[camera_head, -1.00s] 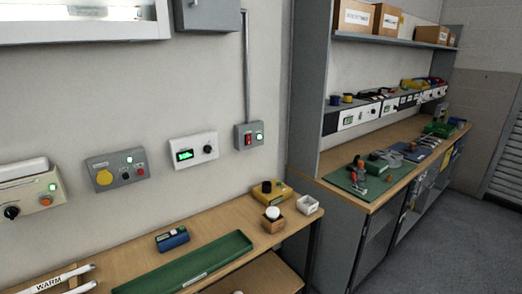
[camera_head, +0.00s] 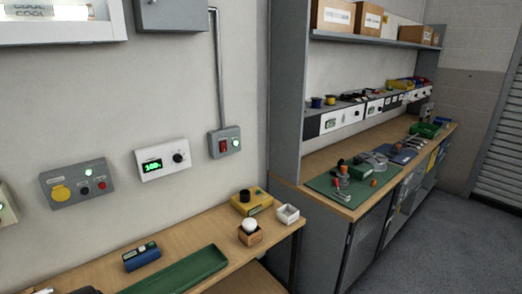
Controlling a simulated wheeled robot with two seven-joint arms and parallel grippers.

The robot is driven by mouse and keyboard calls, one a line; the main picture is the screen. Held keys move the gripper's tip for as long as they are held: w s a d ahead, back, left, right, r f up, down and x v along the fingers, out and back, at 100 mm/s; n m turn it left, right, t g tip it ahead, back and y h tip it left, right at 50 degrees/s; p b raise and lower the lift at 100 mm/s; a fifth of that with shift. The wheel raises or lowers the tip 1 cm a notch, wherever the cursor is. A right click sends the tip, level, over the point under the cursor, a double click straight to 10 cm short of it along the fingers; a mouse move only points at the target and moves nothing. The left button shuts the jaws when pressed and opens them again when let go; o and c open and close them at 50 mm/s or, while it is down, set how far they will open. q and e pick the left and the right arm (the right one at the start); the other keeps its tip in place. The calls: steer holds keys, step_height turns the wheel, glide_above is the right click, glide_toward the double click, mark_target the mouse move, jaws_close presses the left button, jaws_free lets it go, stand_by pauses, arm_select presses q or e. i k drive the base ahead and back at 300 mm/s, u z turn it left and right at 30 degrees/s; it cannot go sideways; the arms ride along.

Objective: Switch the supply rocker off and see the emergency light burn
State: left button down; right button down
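The rocker's position is too small to tell. I cannot tell which thing is the emergency light. A bright fixture with tubes (camera_head: 45,12) is cut off at the top left. A white round thing (camera_head: 249,225), perhaps a bulb, sits on a small wooden box on the bench. Neither of my grippers can be made out.
A wooden bench (camera_head: 218,219) below carries a green tray (camera_head: 185,272), a blue device (camera_head: 141,256) and a yellow box (camera_head: 251,203). A white panel (camera_head: 162,158) and a grey button box (camera_head: 78,184) hang on the wall. A long workbench (camera_head: 350,207) stands right; floor (camera_head: 440,260) is clear.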

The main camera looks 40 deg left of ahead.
mark_target(223, 145)
steer(key=z, duration=0.05)
steer(key=i, duration=1.1)
steer(key=u, duration=0.85)
